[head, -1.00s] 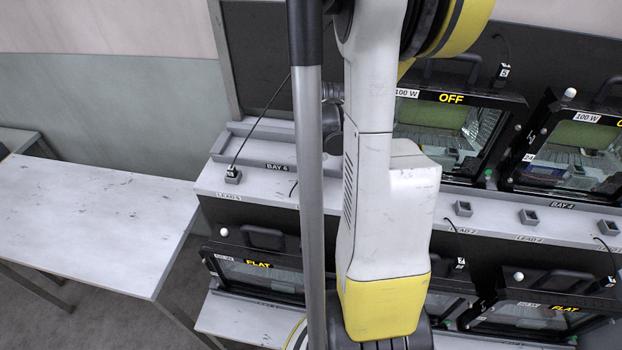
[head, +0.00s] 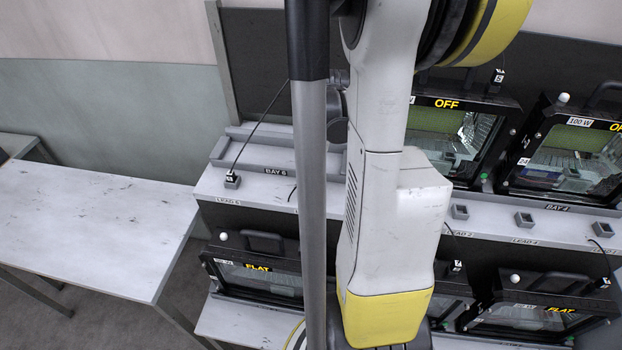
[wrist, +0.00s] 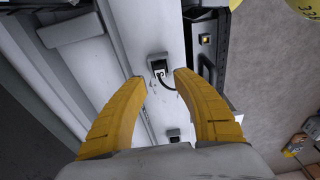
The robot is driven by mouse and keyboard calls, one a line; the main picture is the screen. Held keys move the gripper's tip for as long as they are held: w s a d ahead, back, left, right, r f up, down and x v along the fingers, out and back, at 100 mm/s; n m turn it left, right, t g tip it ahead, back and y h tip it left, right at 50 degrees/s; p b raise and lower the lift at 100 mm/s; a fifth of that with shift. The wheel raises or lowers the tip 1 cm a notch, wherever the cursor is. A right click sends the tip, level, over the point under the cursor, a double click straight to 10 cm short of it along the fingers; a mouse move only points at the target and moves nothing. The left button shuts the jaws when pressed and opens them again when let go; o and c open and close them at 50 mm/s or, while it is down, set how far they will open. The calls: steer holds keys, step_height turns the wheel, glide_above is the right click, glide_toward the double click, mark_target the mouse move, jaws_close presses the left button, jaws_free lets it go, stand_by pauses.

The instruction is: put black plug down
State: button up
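My gripper (wrist: 159,79) shows in the wrist view with its two yellow fingers apart and nothing held between them. Just beyond the fingertips, a black plug (wrist: 159,71) with a white label sits at a grey holder (wrist: 156,58) on the pale ledge. A dark cord curves from the plug toward the right finger. The fingers look clear of the plug. In the head view my arm and a pole hide the gripper and this spot. Another black plug (head: 231,176) stands in a holder by the LEAD 5 label.
A second holder (wrist: 173,135) lies between the fingers, nearer the palm. Empty-looking holders (head: 460,212) line the ledge at right. A bare white table (head: 90,235) stands at left.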

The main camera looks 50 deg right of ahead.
step_height(320, 180, up, 8)
steer(key=p, duration=0.1)
steer(key=a+r+m+t, duration=0.2)
steer(key=a+r+t, duration=0.1)
steer(key=a, duration=1.2)
steer(key=w+a+r+m+t, duration=0.1)
steer(key=a+r+m+t, duration=0.2)
steer(key=a, duration=1.2)
steer(key=shift+w+r+h, duration=0.2)
steer(key=shift+r+h, duration=0.1)
steer(key=shift+r, duration=0.15)
steer(key=shift+f, duration=0.15)
step_height(320, 180, down, 14)
steer(key=b, duration=1.3)
steer(key=shift+b, duration=0.35)
